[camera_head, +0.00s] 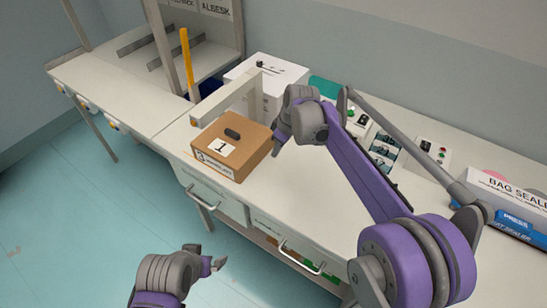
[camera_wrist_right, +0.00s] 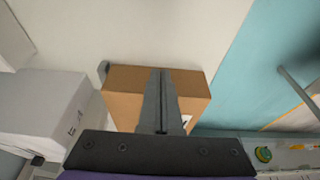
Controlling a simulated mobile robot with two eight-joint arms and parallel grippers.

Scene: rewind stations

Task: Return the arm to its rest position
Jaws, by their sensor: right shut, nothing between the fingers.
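My right arm reaches in from the right in the head view. Its gripper (camera_head: 277,147) is just right of a brown cardboard box (camera_head: 240,150) on the bench. In the right wrist view, the right gripper's two fingers (camera_wrist_right: 163,125) lie together, shut and empty, in front of the box (camera_wrist_right: 130,82). I cannot tell whether they touch it. The box has a white label with a "1" and a dark oval piece on top. My left gripper (camera_head: 212,262) is low in the head view, over the floor in front of the bench; its opening is unclear.
A white machine (camera_head: 265,85) with a raised arm stands behind the box. Small control panels (camera_head: 385,150) line the back of the bench (camera_head: 290,195), and a bag sealer (camera_head: 505,200) is at the right. A yellow post (camera_head: 187,62) stands behind left. Drawers (camera_head: 290,245) are below.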

